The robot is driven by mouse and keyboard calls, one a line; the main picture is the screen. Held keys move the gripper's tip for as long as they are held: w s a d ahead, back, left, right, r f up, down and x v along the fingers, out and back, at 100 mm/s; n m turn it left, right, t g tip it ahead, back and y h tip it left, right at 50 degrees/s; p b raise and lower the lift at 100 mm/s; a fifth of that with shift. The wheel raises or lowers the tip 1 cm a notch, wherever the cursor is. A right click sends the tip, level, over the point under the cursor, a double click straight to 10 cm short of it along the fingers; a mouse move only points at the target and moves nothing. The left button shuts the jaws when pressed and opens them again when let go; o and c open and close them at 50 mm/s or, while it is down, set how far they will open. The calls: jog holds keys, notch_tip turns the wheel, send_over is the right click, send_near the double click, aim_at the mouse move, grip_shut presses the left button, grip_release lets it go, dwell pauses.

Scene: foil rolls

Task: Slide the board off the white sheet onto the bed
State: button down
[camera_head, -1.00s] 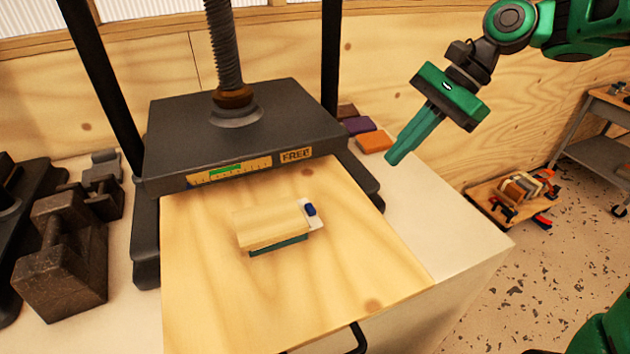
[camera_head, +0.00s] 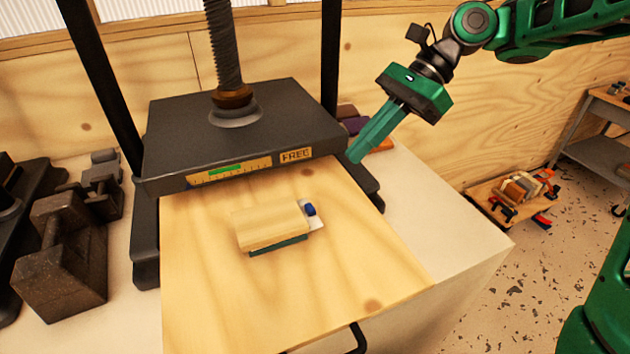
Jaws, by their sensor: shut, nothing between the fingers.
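The bed (camera_head: 230,310) is a light wooden surface running out from under the black press plate. The board (camera_head: 268,226) is a small pale wooden block near the bed's middle, in front of the press. A dark green layer (camera_head: 278,246) shows under its front edge. A bit of the white sheet (camera_head: 316,223) sticks out at the board's right end, with a small blue piece (camera_head: 310,209) there. The rest of the sheet is hidden. My gripper (camera_head: 354,156) is shut and empty, up and right of the board, beside the press plate's right corner, apart from the board.
The black press plate (camera_head: 240,130) with its screw and two posts stands behind the board. Dark metal weights (camera_head: 62,255) stand at the left. Coloured blocks (camera_head: 356,125) lie behind my gripper. The white table top (camera_head: 425,215) right of the bed is clear.

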jog(key=x, duration=0.7)
jog(key=shift+s+a+f, duration=0.1)
jog(key=shift+s+a, duration=0.05)
jog(key=a, duration=0.1)
jog(key=s+a, duration=0.1)
jog(key=a, duration=0.1)
jog(key=shift+s+f, duration=0.15)
jog(key=shift+f, duration=0.05)
jog(key=shift+s+a, duration=0.2)
jog(key=shift+a, duration=0.2)
